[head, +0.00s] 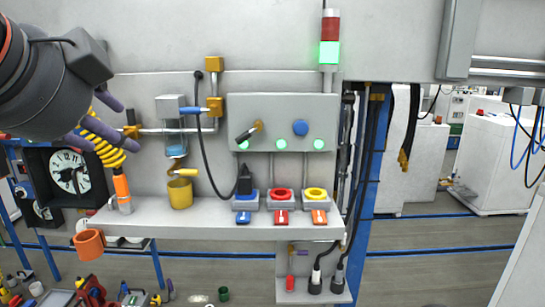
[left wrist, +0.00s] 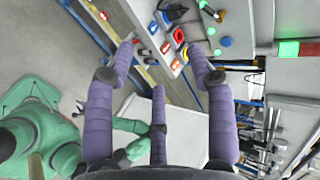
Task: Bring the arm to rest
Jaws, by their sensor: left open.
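My left arm comes in from the upper left in the head view, raised in front of the wall. Its gripper (head: 113,122) has purple fingers pointing right, in front of part of the yellow coiled hose (head: 103,142). In the left wrist view the three purple fingers of the gripper (left wrist: 160,65) are spread apart with nothing held between them. The charging shelf (head: 190,217) lies lower and to the right in the head view. My right gripper shows in neither view.
The shelf carries a yellow mug (head: 180,193), a black plug (head: 244,180) in the blue socket, and the red (head: 281,194) and yellow (head: 316,194) sockets. An orange mug (head: 89,244) hangs at the shelf's left end. A red and green signal light (head: 330,40) stands above the panel.

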